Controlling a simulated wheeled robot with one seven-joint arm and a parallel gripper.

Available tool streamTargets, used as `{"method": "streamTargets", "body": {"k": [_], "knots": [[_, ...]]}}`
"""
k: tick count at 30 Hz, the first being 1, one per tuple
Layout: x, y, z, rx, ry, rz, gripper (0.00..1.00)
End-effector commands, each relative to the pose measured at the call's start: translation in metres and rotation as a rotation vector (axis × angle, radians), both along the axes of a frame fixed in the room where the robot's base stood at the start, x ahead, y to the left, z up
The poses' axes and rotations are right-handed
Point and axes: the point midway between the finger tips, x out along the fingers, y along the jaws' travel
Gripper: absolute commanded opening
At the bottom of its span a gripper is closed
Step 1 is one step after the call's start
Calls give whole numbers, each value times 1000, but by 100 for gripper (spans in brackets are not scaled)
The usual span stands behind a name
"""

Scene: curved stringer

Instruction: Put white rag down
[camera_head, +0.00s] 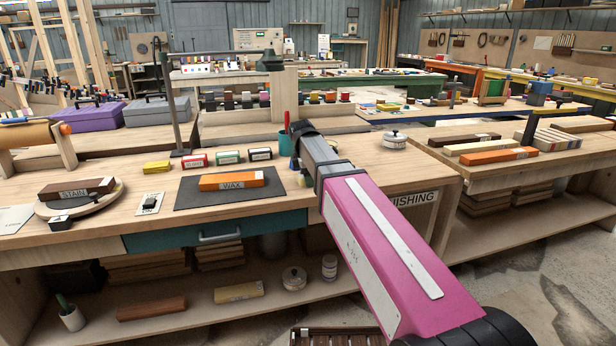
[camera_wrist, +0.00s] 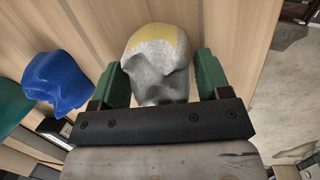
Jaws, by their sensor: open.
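The white rag (camera_wrist: 158,70), a crumpled grey-white bundle with a yellow patch on top, sits between the two green fingers of my gripper (camera_wrist: 163,78) in the wrist view. The fingers stand apart on either side of it, with a slight gap at the right finger. Bare wood lies behind it; I cannot tell whether the rag touches it. In the head view my gripper (camera_head: 303,130) is at the back edge of the near workbench (camera_head: 330,150), and my arm mostly hides what is under it.
A crumpled blue cloth (camera_wrist: 58,82) lies left of my gripper. On the bench are an orange WAX block (camera_head: 231,179) on a dark mat (camera_head: 190,198), several small boxes, a brown STAIN block (camera_head: 77,188) and a lidded white pot (camera_head: 394,140). A dark post (camera_head: 172,100) rises at the back.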

Motion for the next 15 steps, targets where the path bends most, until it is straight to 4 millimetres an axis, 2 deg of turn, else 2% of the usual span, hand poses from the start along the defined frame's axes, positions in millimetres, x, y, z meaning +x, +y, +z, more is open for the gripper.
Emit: {"method": "streamTargets", "body": {"k": [1,5,15], "knots": [[-7,-2,0,-2,15,0,89],[-6,0,16,-1,10,0,89],[-10,8,73,-1,6,0,89]]}}
